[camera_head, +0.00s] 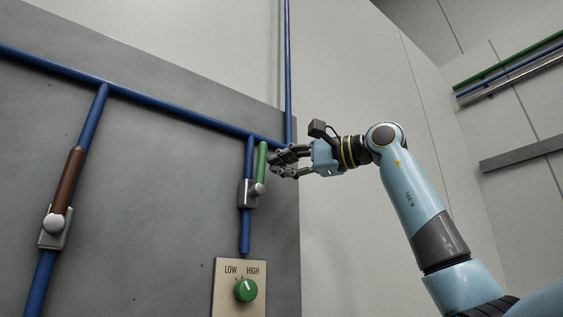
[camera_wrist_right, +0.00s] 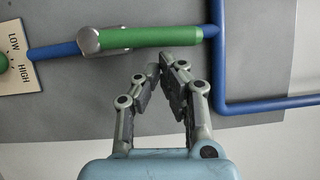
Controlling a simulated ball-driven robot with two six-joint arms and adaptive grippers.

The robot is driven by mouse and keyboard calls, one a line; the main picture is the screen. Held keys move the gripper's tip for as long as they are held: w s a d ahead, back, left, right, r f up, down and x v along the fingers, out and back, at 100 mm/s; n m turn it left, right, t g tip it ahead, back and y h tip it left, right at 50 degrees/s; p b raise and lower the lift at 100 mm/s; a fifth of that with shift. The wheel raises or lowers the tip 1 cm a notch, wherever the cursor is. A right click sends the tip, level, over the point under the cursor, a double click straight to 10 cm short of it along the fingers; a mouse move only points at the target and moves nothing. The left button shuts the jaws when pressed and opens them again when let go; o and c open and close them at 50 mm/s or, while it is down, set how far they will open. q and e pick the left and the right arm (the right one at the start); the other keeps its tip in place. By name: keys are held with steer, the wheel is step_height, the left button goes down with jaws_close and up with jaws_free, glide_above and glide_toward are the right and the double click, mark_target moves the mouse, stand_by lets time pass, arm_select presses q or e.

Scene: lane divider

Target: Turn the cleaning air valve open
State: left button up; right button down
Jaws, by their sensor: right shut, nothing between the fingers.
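A valve with a green lever (camera_head: 262,161) sits on a blue vertical branch pipe on the grey panel. The lever points up, roughly along the pipe. In the right wrist view the green lever (camera_wrist_right: 165,37) lies in line with the blue pipe, its round silver pivot at the left end. A second valve with a brown lever (camera_head: 68,181) sits on another blue pipe at the left, its lever also along the pipe. My right gripper (camera_head: 277,163) is shut and empty, just right of the green lever's upper part. In the right wrist view its fingertips (camera_wrist_right: 167,70) are close to the lever. My left gripper is out of view.
A plate marked LOW and HIGH with a green knob (camera_head: 246,290) is below the green-levered valve. A long blue pipe (camera_head: 180,110) runs across the panel above both valves. The wall right of the panel is bare near my right arm.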

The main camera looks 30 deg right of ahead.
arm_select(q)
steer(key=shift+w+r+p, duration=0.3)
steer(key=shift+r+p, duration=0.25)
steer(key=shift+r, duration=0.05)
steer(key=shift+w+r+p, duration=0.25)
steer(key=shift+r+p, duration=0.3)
arm_select(e)
steer(key=shift+a+r+n, duration=0.15)
steer(key=shift+a+n, duration=0.4)
steer(key=shift+n, duration=0.05)
